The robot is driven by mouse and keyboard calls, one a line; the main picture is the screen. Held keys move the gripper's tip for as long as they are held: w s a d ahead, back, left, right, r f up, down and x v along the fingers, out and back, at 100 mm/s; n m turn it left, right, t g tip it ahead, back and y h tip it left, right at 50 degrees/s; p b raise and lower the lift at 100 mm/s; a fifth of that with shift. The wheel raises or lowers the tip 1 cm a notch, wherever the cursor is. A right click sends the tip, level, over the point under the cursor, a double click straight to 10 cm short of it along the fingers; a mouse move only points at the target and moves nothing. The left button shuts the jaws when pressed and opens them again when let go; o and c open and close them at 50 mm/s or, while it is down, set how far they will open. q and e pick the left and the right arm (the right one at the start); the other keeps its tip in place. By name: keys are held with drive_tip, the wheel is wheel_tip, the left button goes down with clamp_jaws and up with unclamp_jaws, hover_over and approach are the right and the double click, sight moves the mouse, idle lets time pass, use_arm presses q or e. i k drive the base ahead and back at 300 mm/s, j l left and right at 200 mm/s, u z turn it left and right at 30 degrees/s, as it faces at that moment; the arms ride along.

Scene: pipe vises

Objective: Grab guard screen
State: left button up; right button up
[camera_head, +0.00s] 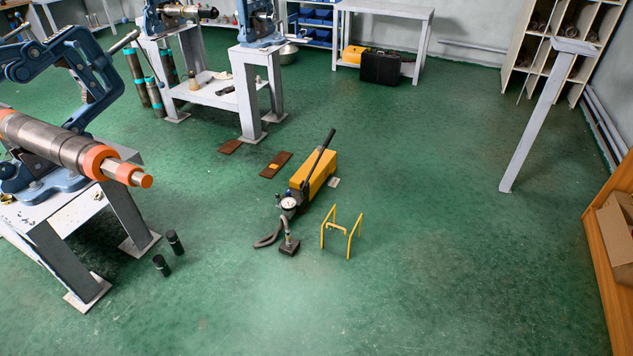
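A small yellow tubular frame (341,231) stands on the green floor near the middle of the head view. It has two upright legs or hoops joined by a low crossbar, and it looks open, with no panel that I can make out. It is the only thing here that could be a guard screen, but I cannot tell for sure. Neither of my grippers shows in this view.
A yellow hand pump (315,176) with a gauge and hose stands left of the frame. Two brownish plates (230,146) and two dark cylinders (174,242) are on the floor. A vise bench (75,225) holds a pipe at left. Floor in front is clear.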

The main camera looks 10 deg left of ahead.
sight(332, 240)
drive_tip(key=i+u, duration=0.5)
drive_tip(key=i, duration=0.7)
